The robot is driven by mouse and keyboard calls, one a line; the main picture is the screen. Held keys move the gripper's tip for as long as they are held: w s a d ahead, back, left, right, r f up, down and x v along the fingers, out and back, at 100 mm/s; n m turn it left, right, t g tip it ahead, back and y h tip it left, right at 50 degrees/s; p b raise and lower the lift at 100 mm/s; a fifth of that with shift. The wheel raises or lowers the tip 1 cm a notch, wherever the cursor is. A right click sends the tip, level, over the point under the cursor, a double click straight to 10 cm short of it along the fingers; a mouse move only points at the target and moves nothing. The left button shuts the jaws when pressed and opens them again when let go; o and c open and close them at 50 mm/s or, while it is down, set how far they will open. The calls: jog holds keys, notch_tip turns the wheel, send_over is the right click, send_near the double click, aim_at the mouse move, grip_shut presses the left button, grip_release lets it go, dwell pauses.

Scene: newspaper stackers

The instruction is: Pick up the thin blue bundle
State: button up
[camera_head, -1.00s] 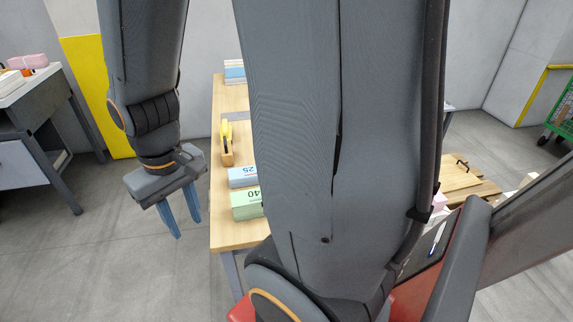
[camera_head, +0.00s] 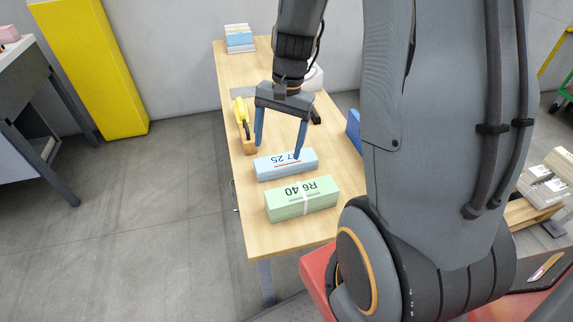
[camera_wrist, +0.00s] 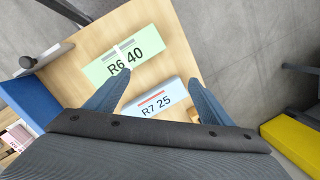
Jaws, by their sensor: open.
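The thin blue bundle (camera_head: 286,165), marked R7 25, lies flat on the wooden table (camera_head: 262,227). It also shows in the wrist view (camera_wrist: 157,100), between and beyond my fingers, its lower edge partly hidden. My gripper (camera_head: 279,150) is open and empty, with its blue fingers pointing down above the bundle. In the head view the right fingertip overlaps the bundle; I cannot tell whether it touches. In the wrist view my gripper (camera_wrist: 160,98) has its fingers spread to either side of the bundle.
A thicker green bundle (camera_head: 302,199), marked R6 40, lies close beside the blue one. A yellow-handled tool in a wooden holder (camera_head: 249,145) stands left of my gripper. A stack of bundles (camera_head: 239,40) sits at the table's far end. A blue panel (camera_head: 353,130) stands at the right edge.

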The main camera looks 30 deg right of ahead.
aim_at(286, 159)
jog(key=w+d+f+m, duration=0.3)
jog(key=w+d+f+m+y, duration=0.1)
jog(key=w+d+f+m, duration=0.2)
jog(key=f, duration=0.1)
jog(key=w+d+f+m+t+y+b, duration=0.1)
jog(key=w+d+f+m, duration=0.2)
jog(key=m, duration=0.1)
jog(key=shift+w+d+f, duration=0.2)
jog(key=shift+d+f, duration=0.05)
jog(key=shift+f, duration=0.05)
jog(key=shift+w+a+f+y, duration=0.1)
jog(key=shift+f+y, duration=0.2)
jog(key=shift+f, duration=0.4)
jog(key=x, duration=0.4)
jog(key=p+x, duration=0.1)
jog(key=x, duration=0.1)
jog(key=shift+s+a+f, duration=0.15)
jog(key=shift+s+f, duration=0.15)
jog(key=shift+s, duration=0.05)
jog(key=c, duration=1.7)
jog(key=shift+o, duration=0.2)
jog(key=shift+r, duration=0.1)
